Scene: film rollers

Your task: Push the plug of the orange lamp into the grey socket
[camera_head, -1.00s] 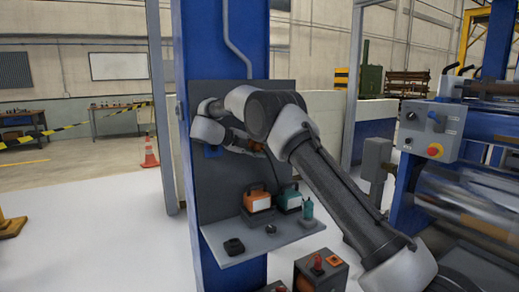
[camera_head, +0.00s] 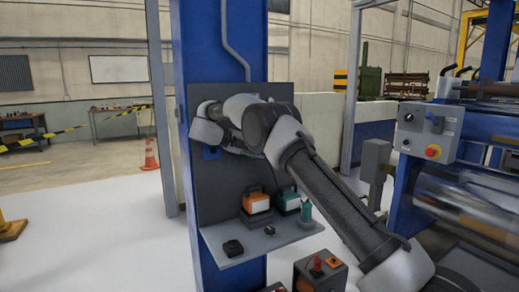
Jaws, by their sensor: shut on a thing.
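The orange lamp (camera_head: 256,203) stands on the grey shelf, left of a teal-green lamp (camera_head: 287,202). My arm reaches across the upper part of the dark panel. My gripper (camera_head: 242,148) is mostly hidden behind my own arm, close to the panel and above the lamps. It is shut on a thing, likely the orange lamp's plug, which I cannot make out. A thin dark cord shows below the arm, near the lamps. A blue socket (camera_head: 211,153) shows on the panel at left. I cannot see the grey socket; my arm covers part of the panel.
A roller machine with a control box (camera_head: 430,131) is at right.

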